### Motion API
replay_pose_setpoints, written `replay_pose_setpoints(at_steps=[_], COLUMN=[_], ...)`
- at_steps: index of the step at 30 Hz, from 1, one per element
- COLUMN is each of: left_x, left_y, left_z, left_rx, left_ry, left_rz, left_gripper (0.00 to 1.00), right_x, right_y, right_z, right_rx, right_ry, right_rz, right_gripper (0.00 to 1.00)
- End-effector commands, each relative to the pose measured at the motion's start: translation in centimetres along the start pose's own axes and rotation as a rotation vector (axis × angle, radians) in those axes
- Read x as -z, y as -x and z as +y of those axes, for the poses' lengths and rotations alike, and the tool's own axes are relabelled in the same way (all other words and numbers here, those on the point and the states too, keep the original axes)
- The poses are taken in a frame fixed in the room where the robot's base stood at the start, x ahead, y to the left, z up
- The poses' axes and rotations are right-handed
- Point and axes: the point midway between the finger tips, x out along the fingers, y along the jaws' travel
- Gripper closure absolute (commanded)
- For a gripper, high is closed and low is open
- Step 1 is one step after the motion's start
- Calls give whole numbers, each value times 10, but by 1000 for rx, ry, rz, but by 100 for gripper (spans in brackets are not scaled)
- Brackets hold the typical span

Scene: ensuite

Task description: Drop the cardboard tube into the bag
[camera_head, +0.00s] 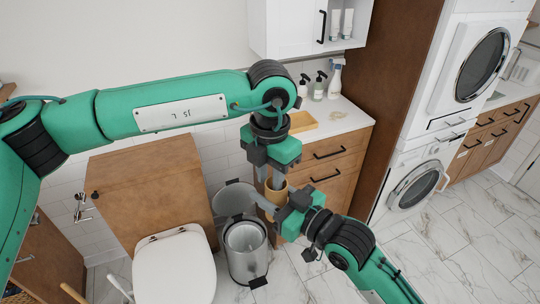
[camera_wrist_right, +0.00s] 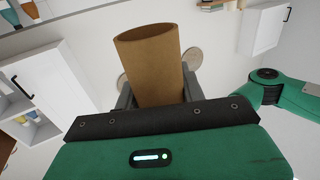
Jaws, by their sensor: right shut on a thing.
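The brown cardboard tube (camera_head: 277,192) is held in my right gripper (camera_head: 272,200), well above the floor and to the upper right of the bin in the head view. The right wrist view shows the tube (camera_wrist_right: 152,65) between the fingers (camera_wrist_right: 158,92), its open end showing. My left gripper (camera_head: 268,174) points down right above the tube; whether its fingers touch the tube or are open is unclear. An open cylindrical bin (camera_head: 247,262) stands on the floor with its lid (camera_head: 233,198) raised behind it. A grey lining (camera_head: 244,238), possibly the bag, shows inside.
A toilet (camera_head: 174,268) stands left of the bin, with a wooden cabinet (camera_head: 150,185) behind it. A wooden drawer unit (camera_head: 340,165) with bottles on top is behind the grippers. Stacked laundry machines (camera_head: 410,185) are at right. Tiled floor (camera_head: 460,250) is clear at lower right.

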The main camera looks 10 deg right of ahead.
Motion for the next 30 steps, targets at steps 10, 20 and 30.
replay_pose_setpoints(at_steps=[10,20,30], left_x=[0,0,0], left_y=[-43,-47,-46], left_z=[0,0,0], left_rx=[1,1,1], left_ry=[0,0,0], left_rz=[0,-1,-1], left_gripper=[73,73,100], right_x=[0,0,0], right_y=[0,0,0], right_z=[0,0,0], right_rx=[0,0,0], right_ry=[0,0,0], right_rz=[0,0,0], right_gripper=[81,81,81])
